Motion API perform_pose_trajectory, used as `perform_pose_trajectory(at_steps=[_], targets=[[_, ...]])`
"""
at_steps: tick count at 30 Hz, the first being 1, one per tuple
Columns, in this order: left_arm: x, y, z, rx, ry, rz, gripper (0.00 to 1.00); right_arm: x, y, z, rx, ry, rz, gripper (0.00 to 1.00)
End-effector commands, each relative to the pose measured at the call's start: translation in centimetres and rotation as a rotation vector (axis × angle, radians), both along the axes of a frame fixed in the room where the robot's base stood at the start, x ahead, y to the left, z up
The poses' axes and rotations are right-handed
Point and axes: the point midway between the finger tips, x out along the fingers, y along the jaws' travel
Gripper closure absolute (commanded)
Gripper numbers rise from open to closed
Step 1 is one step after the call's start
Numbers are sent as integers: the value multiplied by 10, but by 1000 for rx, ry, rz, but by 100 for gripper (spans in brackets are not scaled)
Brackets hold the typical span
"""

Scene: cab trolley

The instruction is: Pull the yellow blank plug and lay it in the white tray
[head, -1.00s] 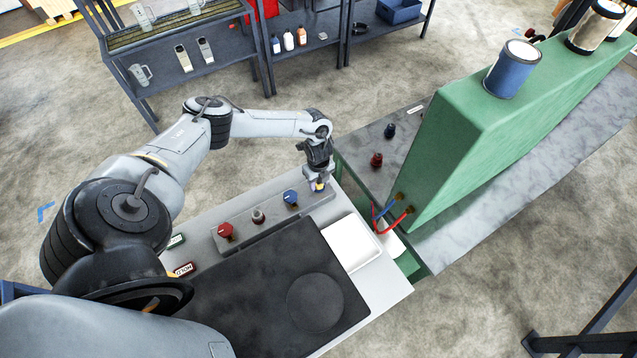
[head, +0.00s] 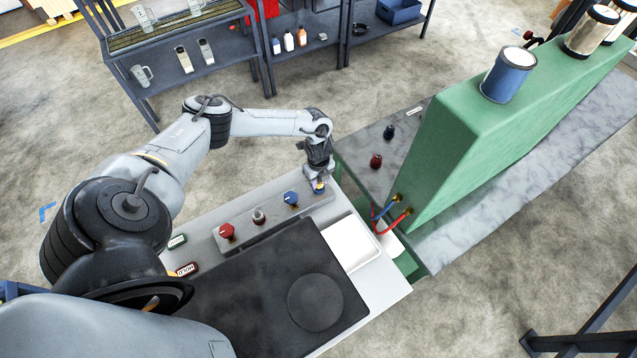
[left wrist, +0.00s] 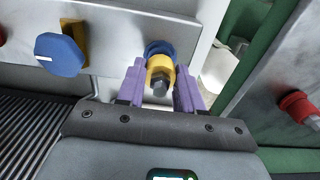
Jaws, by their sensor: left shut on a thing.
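The yellow blank plug (left wrist: 161,72) sits at the end of the grey panel strip, in front of a blue ring, with a dark hex end facing the camera. My left gripper (left wrist: 161,90) has its purple fingers on either side of the plug and is shut on it. In the head view my left gripper (head: 318,187) is at the far right end of the strip and mostly hides the plug. The white tray (head: 350,243) lies on the trolley top just below and right of the gripper, and looks empty. My right gripper is not in view.
A blue knob (head: 291,198), a grey fitting (head: 258,216) and a red knob (head: 226,231) line the strip beside the plug. A black mat (head: 250,290) lies in front. The green cab block (head: 480,130) with red and blue hoses (head: 390,220) stands close on the right.

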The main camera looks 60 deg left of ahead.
Motion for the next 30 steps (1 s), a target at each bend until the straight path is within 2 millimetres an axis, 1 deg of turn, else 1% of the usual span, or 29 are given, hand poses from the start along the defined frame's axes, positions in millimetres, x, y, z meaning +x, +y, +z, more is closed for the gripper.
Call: perform_pose_trajectory(at_steps=[1, 30], targets=[[0, 0, 4, 0, 0, 0, 100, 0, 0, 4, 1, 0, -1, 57], [0, 0, 42, 0, 0, 0, 100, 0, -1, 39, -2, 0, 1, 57]])
